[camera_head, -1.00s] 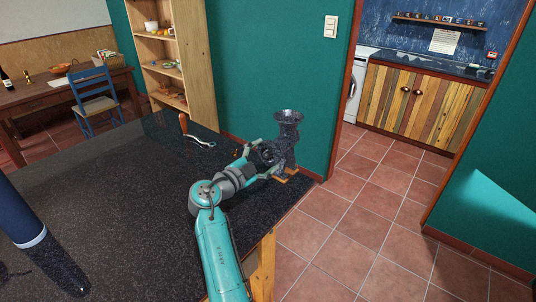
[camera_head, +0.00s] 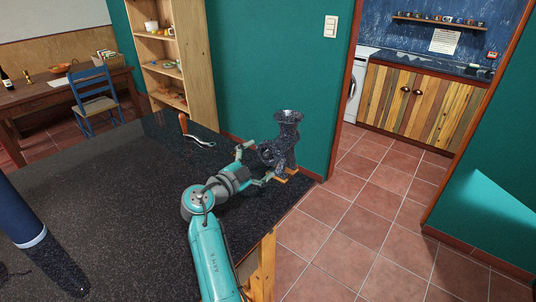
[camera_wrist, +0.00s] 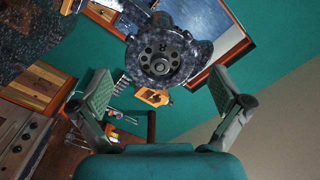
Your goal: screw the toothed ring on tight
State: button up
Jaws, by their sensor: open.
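A dark speckled meat grinder (camera_head: 290,142) stands upright at the far right corner of the black table (camera_head: 110,200). In the wrist view its round mouth faces me, with a plate full of holes (camera_wrist: 150,54). The toothed ring (camera_wrist: 160,77) appears to sit around that plate; how tight it is cannot be told. My gripper (camera_head: 257,164) is open and empty, just left of the grinder mouth. In the wrist view its two fingers stand wide apart, below and to either side of the ring, apart from it.
A crank with a wooden handle (camera_head: 183,123) lies on the table left of the grinder. A wooden pad (camera_head: 284,177) shows at the grinder's foot. A dark blue cylinder (camera_head: 20,215) stands at the left. The table's middle is clear; its right edge is close to my arm.

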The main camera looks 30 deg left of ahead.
jog(key=s, duration=0.4)
jog(key=shift+a, duration=0.1)
dwell(0.3)
jog(key=n, duration=1.2)
jog(key=s+n, duration=0.1)
jog(key=n, duration=0.5)
jog(key=shift+w, duration=0.1)
jog(key=shift+w+d, duration=0.2)
jog(key=shift+w, duration=3.25)
